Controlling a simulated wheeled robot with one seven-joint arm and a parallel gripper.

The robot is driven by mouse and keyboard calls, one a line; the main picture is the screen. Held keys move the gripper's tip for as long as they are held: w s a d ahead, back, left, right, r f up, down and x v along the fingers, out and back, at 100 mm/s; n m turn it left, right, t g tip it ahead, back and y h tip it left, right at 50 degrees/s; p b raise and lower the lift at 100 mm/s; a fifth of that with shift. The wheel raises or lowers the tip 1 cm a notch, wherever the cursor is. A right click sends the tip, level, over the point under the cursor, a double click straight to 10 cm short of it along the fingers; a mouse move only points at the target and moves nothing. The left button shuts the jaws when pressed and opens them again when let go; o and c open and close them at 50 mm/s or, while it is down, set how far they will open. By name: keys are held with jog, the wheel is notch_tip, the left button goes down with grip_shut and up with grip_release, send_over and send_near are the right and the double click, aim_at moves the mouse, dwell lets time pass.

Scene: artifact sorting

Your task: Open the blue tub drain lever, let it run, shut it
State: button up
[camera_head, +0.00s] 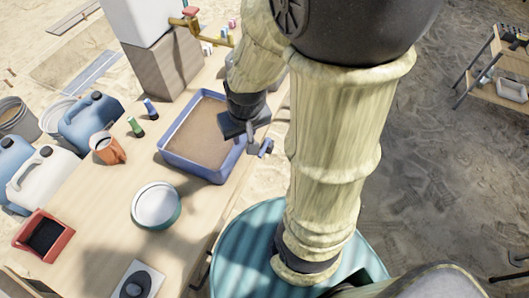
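The blue tub (165,146) stands on the wooden table and holds brown, murky contents. Its drain lever (266,148), small and blue, sticks out at the tub's right side, near the table edge. My gripper (250,138) is at that side of the tub, close beside the lever. The fingers are small and partly hidden by the dark gripper body, so I cannot tell whether they touch the lever or are open or shut. The lever's exact angle is too small to read. A teal striped drum (232,262) stands below the table edge, partly behind my arm.
On the table (95,215) are a white-topped bowl (155,204), an orange-brown jug (110,150), a red tray (42,236) and small bottles (135,127). A white tank with a brass tap (190,12) stands behind. Jerrycans (90,122) stand left. My arm fills the middle right.

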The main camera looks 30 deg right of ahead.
aim_at(262, 153)
jog(key=w+d+f+m+t+y+b, duration=0.3)
jog(key=d+f+m+b, duration=0.6)
jog(key=d+f, duration=0.9)
jog(key=shift+w+m+y, duration=0.2)
jog(key=shift+m+y, duration=0.2)
jog(key=shift+y, duration=0.2)
jog(key=b+x, duration=0.2)
jog(key=x, duration=1.5)
jog(key=shift+f, duration=0.25)
grip_shut()
